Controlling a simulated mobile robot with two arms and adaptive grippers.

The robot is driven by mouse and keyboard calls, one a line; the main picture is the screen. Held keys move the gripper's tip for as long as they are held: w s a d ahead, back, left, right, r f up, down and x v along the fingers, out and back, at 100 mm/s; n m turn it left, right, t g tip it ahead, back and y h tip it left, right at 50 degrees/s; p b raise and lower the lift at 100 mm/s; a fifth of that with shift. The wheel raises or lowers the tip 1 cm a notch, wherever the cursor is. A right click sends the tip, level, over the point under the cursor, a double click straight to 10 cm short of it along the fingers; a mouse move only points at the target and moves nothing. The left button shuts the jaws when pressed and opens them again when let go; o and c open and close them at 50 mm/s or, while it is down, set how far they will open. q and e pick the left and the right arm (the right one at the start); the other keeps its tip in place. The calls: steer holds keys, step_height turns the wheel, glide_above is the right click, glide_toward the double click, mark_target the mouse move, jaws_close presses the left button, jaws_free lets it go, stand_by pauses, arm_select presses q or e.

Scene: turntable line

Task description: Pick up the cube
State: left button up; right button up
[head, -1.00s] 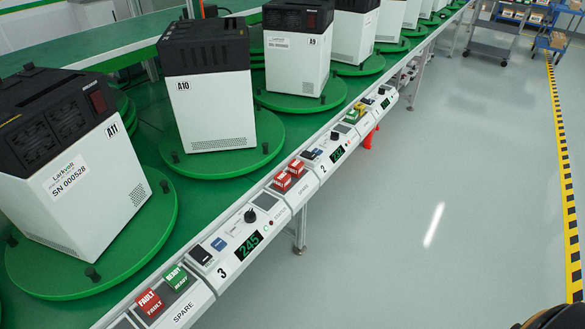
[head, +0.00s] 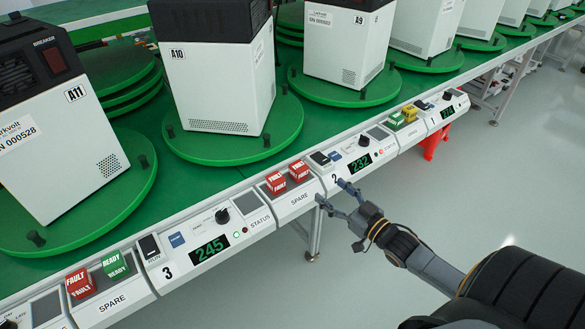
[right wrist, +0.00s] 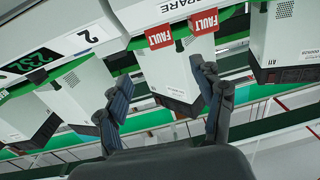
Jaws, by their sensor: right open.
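Two red FAULT cubes, a left one (head: 276,184) and a right one (head: 299,172), sit side by side in the SPARE tray beside station 2. A red FAULT cube (head: 80,284) and a green READY cube (head: 115,264) sit in the SPARE tray by station 3. My right gripper (head: 331,191) is open and empty, just off the rail's front edge near station 2. In the right wrist view two red cubes (right wrist: 159,37) (right wrist: 203,22) show beyond the open fingers (right wrist: 161,82). My left gripper is out of view.
The white control rail (head: 183,264) carries knobs, switches and displays. Behind it, white machines (head: 218,95) stand on green turntables (head: 240,150). A red bracket (head: 432,143) hangs under the rail. The grey floor (head: 400,215) in front is clear.

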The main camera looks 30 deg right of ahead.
mark_target(304, 171)
steer(key=w, duration=0.2)
steer(key=w+a, duration=0.1)
steer(key=w, duration=0.4)
steer(key=shift+w+a+r, duration=0.15)
steer(key=shift+w+a, duration=0.1)
steer(key=shift+w, duration=0.15)
steer(key=shift+w+a, duration=0.1)
steer(key=shift+w, duration=0.65)
steer(key=w, duration=0.4)
steer(key=shift+w+a+f+b, duration=0.15)
steer(key=shift+a+f+b, duration=0.15)
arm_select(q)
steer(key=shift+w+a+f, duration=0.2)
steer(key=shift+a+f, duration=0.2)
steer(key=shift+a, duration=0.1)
arm_select(e)
steer(key=shift+c, duration=1.1)
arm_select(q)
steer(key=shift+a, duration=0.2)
arm_select(e)
steer(key=c, duration=1.1)
